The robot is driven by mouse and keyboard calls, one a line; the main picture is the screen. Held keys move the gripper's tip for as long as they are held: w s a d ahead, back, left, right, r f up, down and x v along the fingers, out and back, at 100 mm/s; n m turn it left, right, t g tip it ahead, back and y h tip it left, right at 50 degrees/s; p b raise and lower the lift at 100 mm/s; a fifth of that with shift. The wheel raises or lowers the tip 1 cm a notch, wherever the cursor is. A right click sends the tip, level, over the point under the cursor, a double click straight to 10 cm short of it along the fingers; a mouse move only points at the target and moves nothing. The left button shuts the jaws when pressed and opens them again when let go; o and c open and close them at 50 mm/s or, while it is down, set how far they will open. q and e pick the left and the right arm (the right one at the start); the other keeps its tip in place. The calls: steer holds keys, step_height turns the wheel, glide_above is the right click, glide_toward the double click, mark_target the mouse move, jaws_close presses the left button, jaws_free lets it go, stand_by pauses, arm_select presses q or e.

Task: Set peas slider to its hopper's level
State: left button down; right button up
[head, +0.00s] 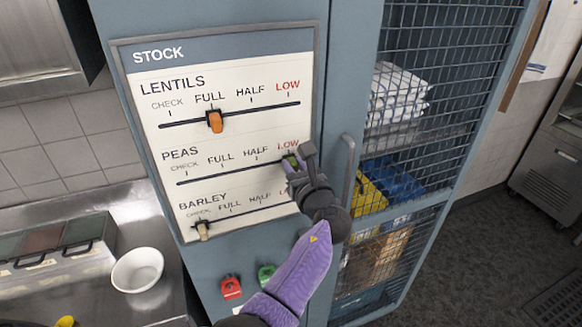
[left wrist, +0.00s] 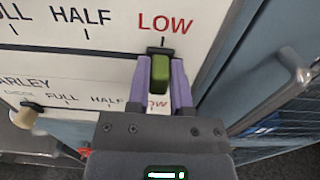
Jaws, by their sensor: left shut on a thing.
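The stock board (head: 222,60) hangs on the blue-grey cabinet, with rows for lentils, peas and barley. The green peas slider (head: 289,161) is at the LOW mark, at the right of its track. My left gripper (head: 294,166) is shut on it; in the left wrist view its purple fingers (left wrist: 163,85) sit on both sides of the green slider knob (left wrist: 161,72), just below the word LOW. The orange lentils slider (head: 214,121) is at FULL. The pale barley slider (head: 202,230) is at CHECK. My right gripper is not in view. No hopper level can be made out.
A vertical cabinet handle (head: 342,172) stands just right of my left gripper. A mesh door (head: 440,90) is further right. A red knob (head: 231,288) and a green knob (head: 266,275) are below the board. A white bowl (head: 137,270) stands on the steel counter at left.

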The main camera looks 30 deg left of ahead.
arm_select(q)
steer(key=shift+d, duration=0.1)
steer(key=shift+w, duration=0.1)
steer(key=c, duration=0.9)
jaws_free()
steer(key=o, duration=0.4)
steer(key=shift+w+d, duration=0.15)
steer(key=shift+w, duration=0.05)
steer(key=shift+s, duration=0.1)
steer(key=shift+p+v, duration=2.25)
steer(key=shift+v, duration=2.65)
steer(key=shift+s, duration=0.1)
